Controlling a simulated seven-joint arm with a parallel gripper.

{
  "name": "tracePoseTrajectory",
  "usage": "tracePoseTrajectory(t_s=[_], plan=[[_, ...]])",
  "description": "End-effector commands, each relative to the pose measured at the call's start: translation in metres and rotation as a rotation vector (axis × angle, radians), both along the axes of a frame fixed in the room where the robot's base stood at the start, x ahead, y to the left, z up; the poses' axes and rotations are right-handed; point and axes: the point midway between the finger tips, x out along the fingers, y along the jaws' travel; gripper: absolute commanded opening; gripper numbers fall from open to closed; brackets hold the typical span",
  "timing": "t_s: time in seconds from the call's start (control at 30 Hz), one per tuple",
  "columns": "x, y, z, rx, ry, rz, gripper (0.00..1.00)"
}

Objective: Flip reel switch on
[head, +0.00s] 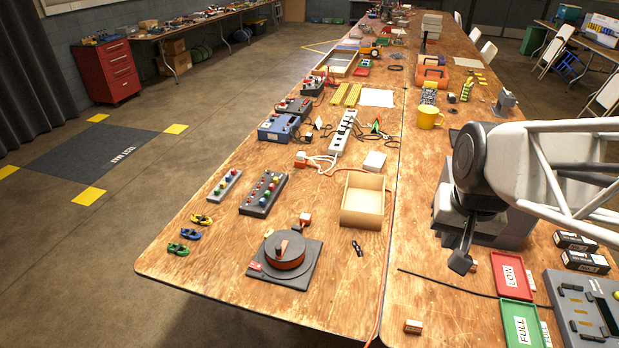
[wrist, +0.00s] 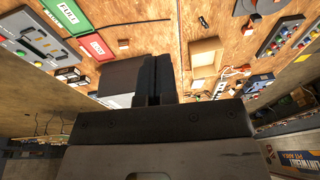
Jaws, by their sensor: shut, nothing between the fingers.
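The cord reel (head: 285,252), an orange-brown drum on a dark square base plate (head: 296,282), sits near the table's front edge in the head view. An orange plug (head: 305,219) lies by its back corner. A small red part (head: 255,266) shows at the plate's left edge; I cannot tell if it is the switch or its position. The reel also shows at the top right of the wrist view (wrist: 258,6), partly cut off. My gripper (head: 462,262) is shut and empty, well to the right of the reel and above the table; its fingers show in the wrist view (wrist: 154,80).
An open cardboard box (head: 363,203) and a small black item (head: 357,248) lie between reel and gripper. A button box (head: 263,193) stands behind the reel. Red LOW (head: 512,275) and green FULL (head: 522,325) trays and a grey panel (head: 585,310) are at right.

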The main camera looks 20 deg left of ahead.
Motion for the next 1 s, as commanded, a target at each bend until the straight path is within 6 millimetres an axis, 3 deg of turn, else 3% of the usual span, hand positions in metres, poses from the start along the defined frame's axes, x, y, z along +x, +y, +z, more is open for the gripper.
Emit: tracePoseTrajectory(t_s=[0.5, 1.0], plan=[[0.069, 0.100, -0.030, 0.038, 0.050, 0.016, 0.00], [0.110, 0.215, -0.077, 0.061, 0.101, 0.022, 0.00]])
